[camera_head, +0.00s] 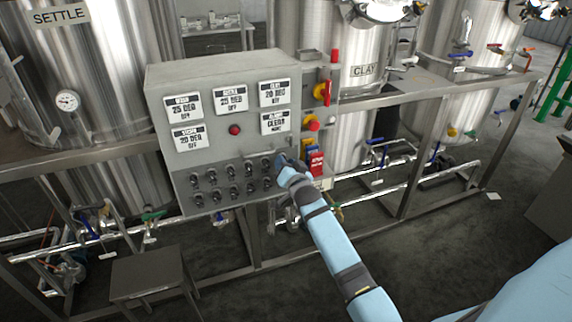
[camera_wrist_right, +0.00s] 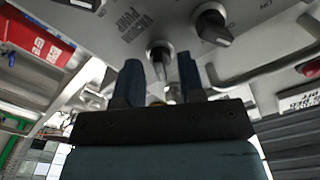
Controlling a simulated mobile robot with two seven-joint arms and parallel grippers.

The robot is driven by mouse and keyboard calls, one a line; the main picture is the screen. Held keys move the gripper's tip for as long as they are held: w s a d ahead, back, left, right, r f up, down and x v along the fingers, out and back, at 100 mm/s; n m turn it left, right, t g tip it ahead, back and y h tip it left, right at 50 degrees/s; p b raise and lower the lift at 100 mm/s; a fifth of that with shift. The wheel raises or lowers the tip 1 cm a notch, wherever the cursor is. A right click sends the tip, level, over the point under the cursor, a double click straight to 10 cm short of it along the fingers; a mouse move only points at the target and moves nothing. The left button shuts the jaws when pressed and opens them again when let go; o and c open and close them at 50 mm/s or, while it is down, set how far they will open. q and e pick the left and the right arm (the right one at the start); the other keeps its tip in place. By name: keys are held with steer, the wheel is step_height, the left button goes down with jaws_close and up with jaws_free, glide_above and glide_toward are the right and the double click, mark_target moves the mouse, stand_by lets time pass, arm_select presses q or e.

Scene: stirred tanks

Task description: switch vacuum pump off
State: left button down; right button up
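The grey control panel (camera_head: 225,135) stands in front of the tanks, with rows of black rotary knobs on its lower part. My right gripper (camera_head: 282,162) is at the right end of the upper knob row, close to the panel face. In the wrist view the vacuum pump knob (camera_wrist_right: 160,58) sits beside its "VACUUM PUMP" label (camera_wrist_right: 134,22). The two dark blue fingers of my right gripper (camera_wrist_right: 160,75) stand apart, one on each side of this knob, with gaps showing. The knob's exact setting is hard to read. My left gripper is not in view.
Another black knob (camera_wrist_right: 211,27) is close to the right finger in the wrist view. A red sign (camera_head: 316,164) and red-yellow switches (camera_head: 321,91) are right of the panel. A metal stool (camera_head: 148,274) stands in front at lower left. Pipes and frame rails run behind.

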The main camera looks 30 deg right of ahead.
jaws_close()
steer(key=shift+n, duration=0.4)
steer(key=n+p, duration=0.2)
steer(key=n, duration=0.9)
stand_by(0.8)
